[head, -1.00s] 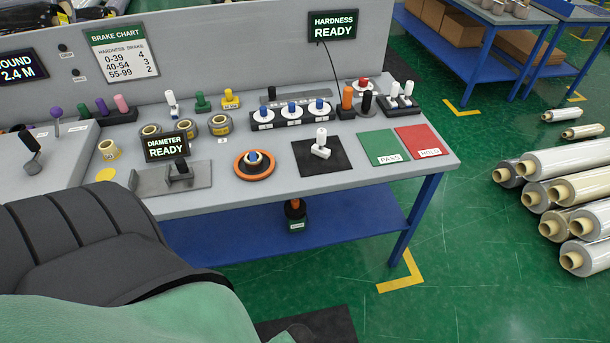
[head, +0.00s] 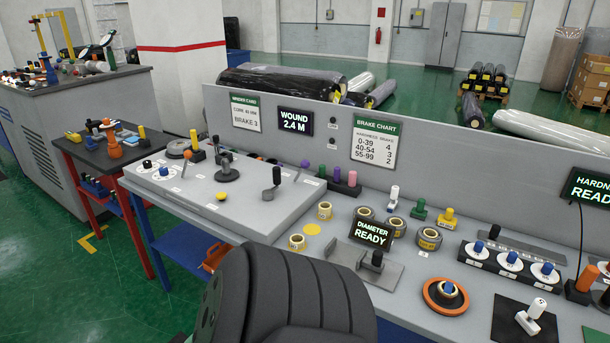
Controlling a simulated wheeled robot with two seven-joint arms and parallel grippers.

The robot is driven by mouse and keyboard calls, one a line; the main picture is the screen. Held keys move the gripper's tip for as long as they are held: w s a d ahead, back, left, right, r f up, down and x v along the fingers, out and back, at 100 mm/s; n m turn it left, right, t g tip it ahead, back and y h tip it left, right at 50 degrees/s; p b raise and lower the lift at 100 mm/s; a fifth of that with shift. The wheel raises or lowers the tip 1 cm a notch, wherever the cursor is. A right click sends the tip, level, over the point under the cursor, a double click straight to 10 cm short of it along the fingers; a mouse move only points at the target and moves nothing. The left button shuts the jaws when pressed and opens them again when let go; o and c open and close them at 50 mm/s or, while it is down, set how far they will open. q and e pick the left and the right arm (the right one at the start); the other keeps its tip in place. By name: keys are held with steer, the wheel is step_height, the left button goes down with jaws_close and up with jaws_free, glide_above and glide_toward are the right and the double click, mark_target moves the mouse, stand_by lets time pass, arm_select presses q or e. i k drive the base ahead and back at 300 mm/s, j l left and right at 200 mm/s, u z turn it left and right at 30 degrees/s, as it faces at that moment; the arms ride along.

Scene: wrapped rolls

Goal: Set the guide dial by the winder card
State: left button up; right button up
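The winder card (head: 245,112) is a white card with a green header on the back panel at left. Its lower line appears to read BRAKE 3; the line above is too small to read surely. Two white round dials, one with a black knob (head: 147,164) and one with a blue knob (head: 164,172), sit side by side at the left of the sloped grey console (head: 200,202). Their labels are too small to read, so I cannot tell which is the guide dial. Neither gripper is in view.
Levers (head: 225,165) stand on the console. A brake chart (head: 375,140) and a WOUND 2.4 M display (head: 295,122) are on the panel. To the right are tape rolls (head: 428,238), a DIAMETER READY display (head: 371,235) and a row of blue-knobbed dials (head: 511,260).

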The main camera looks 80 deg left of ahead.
mark_target(163, 170)
steer(key=u, duration=3.2)
